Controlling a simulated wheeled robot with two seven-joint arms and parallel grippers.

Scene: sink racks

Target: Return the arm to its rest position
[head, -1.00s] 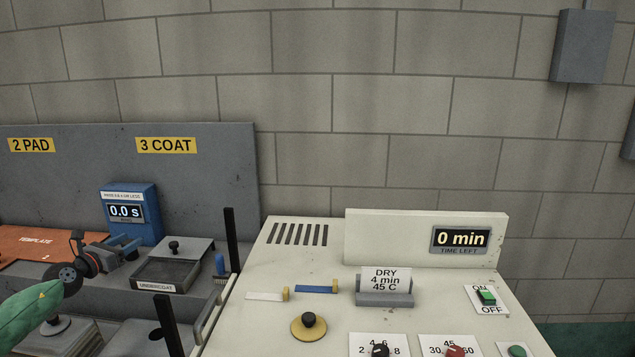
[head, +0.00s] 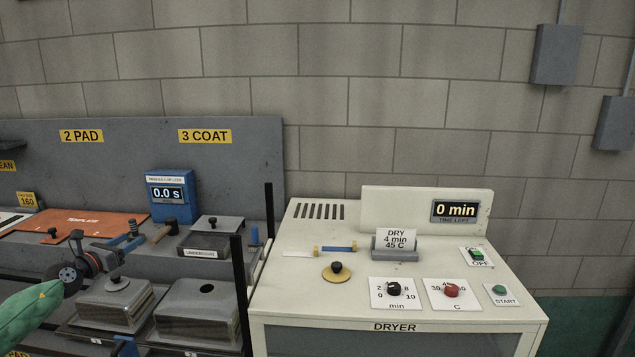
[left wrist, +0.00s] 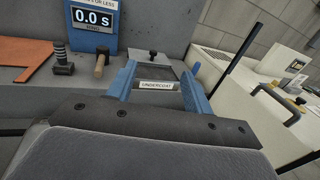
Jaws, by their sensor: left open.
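My left arm comes in from the left of the head view, with a green sleeve, a dark round joint and a dark gripper body. Its gripper (head: 135,236) has blue fingers, open and empty, over the grey bench left of the undercoat tray (head: 207,240). In the left wrist view the two blue fingers of the gripper (left wrist: 158,76) stand apart, with the tray's UNDERCOAT label (left wrist: 157,85) seen between them and beyond. Nothing is between the fingers. My right gripper is in neither view.
The white dryer (head: 300,245) stands at right, its timer at 0 min. A blue timer box (head: 170,197), a wooden-handled tool (head: 160,232) and an orange template (head: 85,224) are on the bench. Dark upright posts (head: 269,215) stand between bench and dryer. Lidded grey boxes (head: 118,300) sit below.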

